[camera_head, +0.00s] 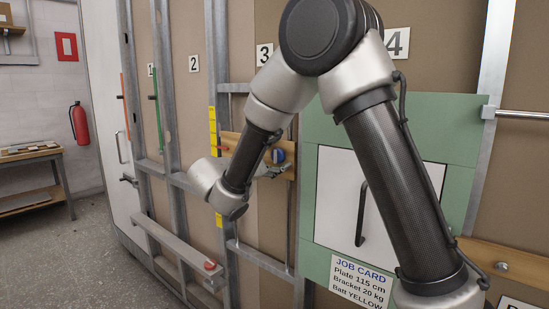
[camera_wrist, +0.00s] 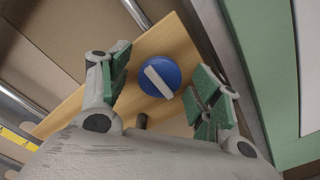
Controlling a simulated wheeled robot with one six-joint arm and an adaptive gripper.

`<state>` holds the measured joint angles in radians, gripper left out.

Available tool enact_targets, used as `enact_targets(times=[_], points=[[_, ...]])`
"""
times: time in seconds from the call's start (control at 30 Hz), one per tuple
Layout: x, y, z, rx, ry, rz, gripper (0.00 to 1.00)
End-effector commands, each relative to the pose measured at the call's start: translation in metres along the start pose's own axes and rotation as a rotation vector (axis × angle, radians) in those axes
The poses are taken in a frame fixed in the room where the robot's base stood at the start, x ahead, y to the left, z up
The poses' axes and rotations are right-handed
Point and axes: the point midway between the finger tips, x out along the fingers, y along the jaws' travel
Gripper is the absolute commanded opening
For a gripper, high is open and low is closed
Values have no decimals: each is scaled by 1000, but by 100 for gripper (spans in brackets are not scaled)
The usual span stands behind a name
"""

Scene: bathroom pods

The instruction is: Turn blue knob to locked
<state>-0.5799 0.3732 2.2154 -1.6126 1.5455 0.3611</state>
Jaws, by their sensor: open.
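The blue knob (camera_wrist: 170,68) is a round disc with a pale grip bar across its face, mounted on a wooden board (camera_wrist: 85,110). In the wrist view the bar runs diagonally. My gripper (camera_wrist: 165,85) is open, with green-padded fingers on the left and right of the knob and apart from it. In the head view the knob (camera_head: 278,156) shows small on the wooden board, beside my gripper (camera_head: 268,170), which is partly hidden by my arm. No locked marking can be read.
A white hatch (camera_head: 340,205) with a black handle sits in a green panel (camera_head: 455,130) to the right. Metal rails (camera_head: 262,258) frame the wall. A job card (camera_head: 360,280) hangs below.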

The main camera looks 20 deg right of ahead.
Motion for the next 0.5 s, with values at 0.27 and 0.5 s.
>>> enact_targets(times=[0.27,0.5], points=[[-24,0,-1,-1,4,3,63],[-79,0,-1,0,4,3,63]])
